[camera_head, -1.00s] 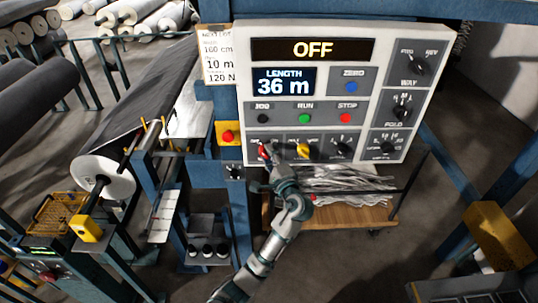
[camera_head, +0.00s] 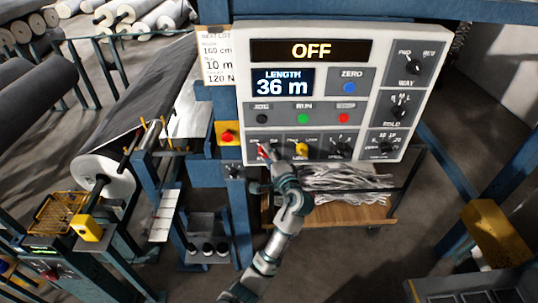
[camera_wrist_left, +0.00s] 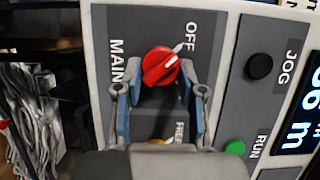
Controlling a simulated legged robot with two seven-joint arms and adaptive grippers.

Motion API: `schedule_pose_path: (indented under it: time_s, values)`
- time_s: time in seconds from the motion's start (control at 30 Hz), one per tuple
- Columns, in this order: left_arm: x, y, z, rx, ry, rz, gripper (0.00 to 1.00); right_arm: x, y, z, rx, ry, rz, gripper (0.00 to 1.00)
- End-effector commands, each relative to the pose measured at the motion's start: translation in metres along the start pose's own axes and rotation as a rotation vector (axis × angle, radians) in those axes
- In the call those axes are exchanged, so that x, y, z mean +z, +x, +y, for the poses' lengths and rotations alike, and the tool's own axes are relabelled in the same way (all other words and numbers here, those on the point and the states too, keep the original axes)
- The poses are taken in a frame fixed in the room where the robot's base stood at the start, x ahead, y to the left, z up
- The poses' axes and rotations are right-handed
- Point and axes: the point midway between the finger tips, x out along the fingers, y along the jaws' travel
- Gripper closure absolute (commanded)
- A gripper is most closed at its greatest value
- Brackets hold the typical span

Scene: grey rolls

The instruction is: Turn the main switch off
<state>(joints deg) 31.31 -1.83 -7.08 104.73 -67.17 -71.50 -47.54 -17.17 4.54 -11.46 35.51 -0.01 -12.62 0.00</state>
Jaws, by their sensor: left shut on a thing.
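The control panel (camera_head: 238,100) stands in front of me, and its top display (camera_head: 311,51) reads OFF. The red main switch knob (camera_head: 263,151) is at the panel's lower left, partly hidden by my left gripper (camera_head: 270,158). In the left wrist view the red knob (camera_wrist_left: 160,65) sits on a plate marked MAIN and OFF, its white pointer turned toward the word OFF. The two fingers of my left gripper (camera_wrist_left: 160,92) are on either side of the knob and shut on it. My right gripper is not in view.
A yellow knob (camera_head: 301,149) is just right of the main switch. JOG, RUN (camera_head: 303,118) and STOP buttons are above. A red button on a yellow box (camera_head: 228,137) is to the left. A wooden-topped cart (camera_head: 340,215) with grey scraps stands below the panel.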

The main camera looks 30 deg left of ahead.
Motion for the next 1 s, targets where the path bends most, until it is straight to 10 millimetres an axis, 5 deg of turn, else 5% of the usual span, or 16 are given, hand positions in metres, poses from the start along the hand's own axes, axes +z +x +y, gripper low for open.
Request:
schedule_pose_path:
  time_s: [0.03, 0.1, 0.47, 1.0]
  values:
    - [0.001, 0.000, 0.003, 0.005, 0.002, -0.004, 0.53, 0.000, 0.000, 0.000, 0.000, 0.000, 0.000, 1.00]
    - [0.001, 0.000, 0.003, 0.005, 0.003, -0.003, 0.36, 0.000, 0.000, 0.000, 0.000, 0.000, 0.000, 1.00]
    - [-0.001, -0.003, 0.002, 0.004, 0.003, 0.000, 0.35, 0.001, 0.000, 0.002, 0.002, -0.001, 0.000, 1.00]
    - [-0.001, -0.104, 0.004, 0.006, 0.003, 0.000, 0.35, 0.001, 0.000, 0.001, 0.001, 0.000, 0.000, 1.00]
